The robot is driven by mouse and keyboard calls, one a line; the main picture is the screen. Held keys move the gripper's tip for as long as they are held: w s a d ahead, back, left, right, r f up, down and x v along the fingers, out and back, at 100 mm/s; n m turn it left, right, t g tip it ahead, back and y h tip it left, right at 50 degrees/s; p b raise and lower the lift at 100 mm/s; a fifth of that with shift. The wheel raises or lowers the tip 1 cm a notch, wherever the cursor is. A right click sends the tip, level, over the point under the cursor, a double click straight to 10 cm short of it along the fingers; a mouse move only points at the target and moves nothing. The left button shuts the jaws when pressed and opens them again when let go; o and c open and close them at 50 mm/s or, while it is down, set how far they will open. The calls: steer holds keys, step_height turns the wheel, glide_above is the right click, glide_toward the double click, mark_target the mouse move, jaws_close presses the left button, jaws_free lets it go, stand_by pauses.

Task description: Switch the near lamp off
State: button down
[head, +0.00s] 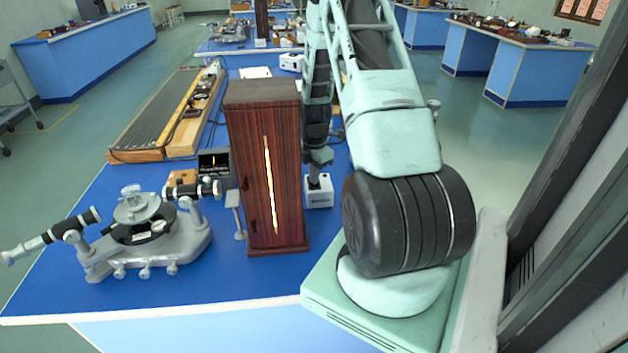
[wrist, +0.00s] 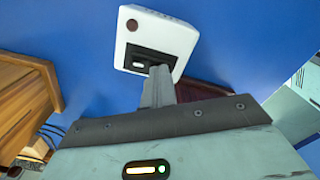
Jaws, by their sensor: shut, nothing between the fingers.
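The near lamp is a tall dark-red wooden housing (head: 285,190) standing on the blue bench, with a bright lit slit down its front. Behind it to the right is a small white box (head: 319,198). In the wrist view this white box (wrist: 178,32) shows a black panel (wrist: 148,60) with a small white switch-like part (wrist: 138,64) and a dark red round spot. My gripper (wrist: 158,76) is shut and empty, its fingertips over the panel's lower edge, right of the white part. Contact cannot be told. In the head view my gripper (head: 319,160) is just above the box.
A grey spectrometer (head: 140,235) stands left of the lamp, its telescope pointing at the lamp. A small dark screen (head: 214,164) is behind it. A long wooden bench track (head: 165,115) lies at the back left. Blue bench top is clear at the front.

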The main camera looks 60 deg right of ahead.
steer(key=shift+r+p, duration=2.7)
steer(key=shift+r, duration=0.75)
